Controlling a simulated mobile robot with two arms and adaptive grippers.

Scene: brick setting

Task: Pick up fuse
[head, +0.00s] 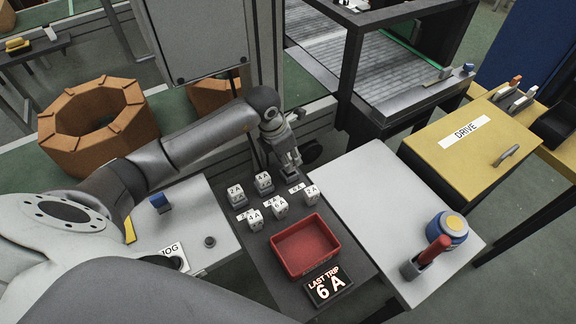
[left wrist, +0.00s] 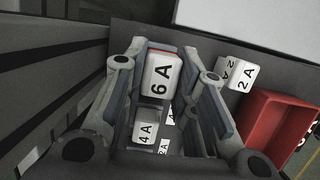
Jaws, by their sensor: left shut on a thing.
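My left gripper (head: 289,163) is at the back edge of the dark panel, pointing down. In the left wrist view its fingers (left wrist: 165,95) are shut on a white fuse marked 6 A (left wrist: 160,78), with some red at its far end. I cannot tell whether it is clear of the panel. Several other white fuses stand in front: 2 A (head: 236,194), 4 A (head: 263,182), 4 A (head: 254,219), 6 A (head: 280,206) and 2 A (head: 312,194). A display (head: 328,285) reads "LAST TRIP 6 A". My right gripper is not in view.
A red tray (head: 304,246) sits empty in front of the fuses. A light grey top (head: 375,200) to the right carries a blue and yellow button (head: 449,228) and a red-handled lever (head: 434,250). A yellow DRIVE cabinet (head: 455,165) stands further right. A brick ring (head: 95,120) is at the left.

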